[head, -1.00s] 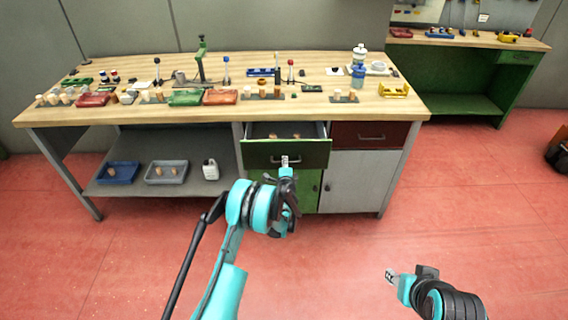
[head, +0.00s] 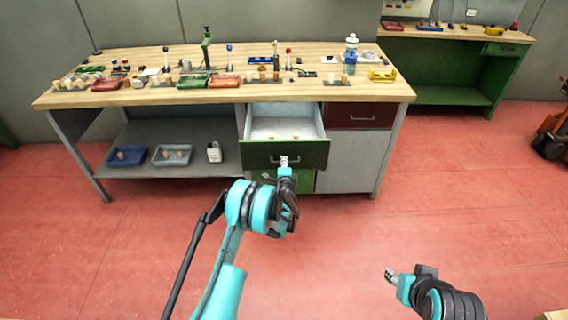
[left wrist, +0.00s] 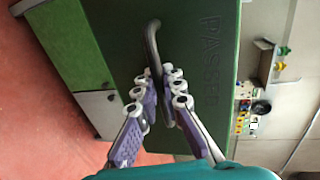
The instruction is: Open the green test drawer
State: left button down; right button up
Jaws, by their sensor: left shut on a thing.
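The green test drawer (head: 258,157) under the workbench stands well open, with its pale inside and a few corks (head: 283,137) showing. My left gripper (head: 284,163) is at the front of this drawer. In the left wrist view, the fingers of my left gripper (left wrist: 162,88) are shut on the dark bar handle (left wrist: 152,42) of the green drawer front (left wrist: 205,70), which bears lettering reading "PASSE". My right gripper (head: 390,275) is at the lower right of the head view, apart from everything; its jaws are too small to judge.
A dark red drawer (head: 345,117) is shut to the right, above a grey cabinet door (head: 352,163). The wooden bench top (head: 140,97) carries corks, trays and tools. Trays stand on the lower shelf (head: 190,135). The red floor (head: 450,180) in front is clear.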

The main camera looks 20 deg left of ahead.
pick_arm(q)
jog(key=c, duration=1.9)
grip_release()
jog(key=v, duration=0.7)
jog(key=shift+s, duration=0.25)
jog(key=shift+d+r, duration=0.1)
